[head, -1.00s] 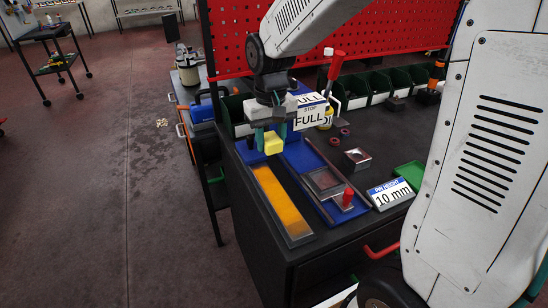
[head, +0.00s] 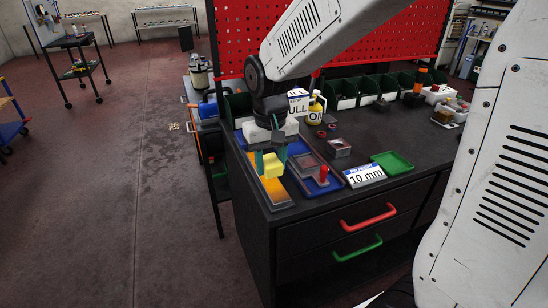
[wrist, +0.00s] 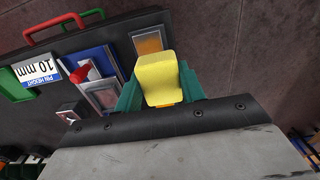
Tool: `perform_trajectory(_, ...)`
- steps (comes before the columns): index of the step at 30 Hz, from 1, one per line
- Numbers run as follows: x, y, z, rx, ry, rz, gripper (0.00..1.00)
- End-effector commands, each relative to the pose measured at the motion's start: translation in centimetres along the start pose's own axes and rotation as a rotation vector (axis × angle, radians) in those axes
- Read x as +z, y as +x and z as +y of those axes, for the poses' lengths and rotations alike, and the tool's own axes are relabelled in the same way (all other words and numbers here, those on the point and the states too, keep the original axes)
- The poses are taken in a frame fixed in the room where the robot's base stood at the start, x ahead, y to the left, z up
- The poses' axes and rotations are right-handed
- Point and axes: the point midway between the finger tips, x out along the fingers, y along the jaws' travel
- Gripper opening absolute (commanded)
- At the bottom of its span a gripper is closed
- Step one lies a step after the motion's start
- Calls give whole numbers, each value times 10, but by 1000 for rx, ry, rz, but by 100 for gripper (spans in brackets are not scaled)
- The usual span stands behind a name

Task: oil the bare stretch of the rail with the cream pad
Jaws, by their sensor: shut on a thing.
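My gripper (head: 270,162) has green fingers shut on a yellow, cream-like pad (head: 273,166). In the wrist view the pad (wrist: 156,76) sits between the fingers (wrist: 158,92). A long orange strip in a grey frame (head: 276,188) lies under and in front of the pad at the table's left edge. Its near end (wrist: 148,41) shows beyond the pad in the wrist view. I cannot tell whether this strip is the rail, where a bare stretch lies, or whether the pad touches it. A yellow oil bottle (head: 316,106) stands behind my gripper.
Right of the strip lies a blue tray (head: 321,187) with a red knob (head: 323,174). A "10 mm" sign (head: 364,176), a green tray (head: 392,163) and a small metal box (head: 338,148) are further right. Green bins (head: 368,93) line the back below a red pegboard.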

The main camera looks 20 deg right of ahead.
Motion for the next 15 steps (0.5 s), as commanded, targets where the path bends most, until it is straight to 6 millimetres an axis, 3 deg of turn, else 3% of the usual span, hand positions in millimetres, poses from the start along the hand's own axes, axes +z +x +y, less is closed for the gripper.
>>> perform_trajectory(8,0,11,6,0,25,-1,18)
perform_trajectory(15,0,33,7,0,27,-2,18)
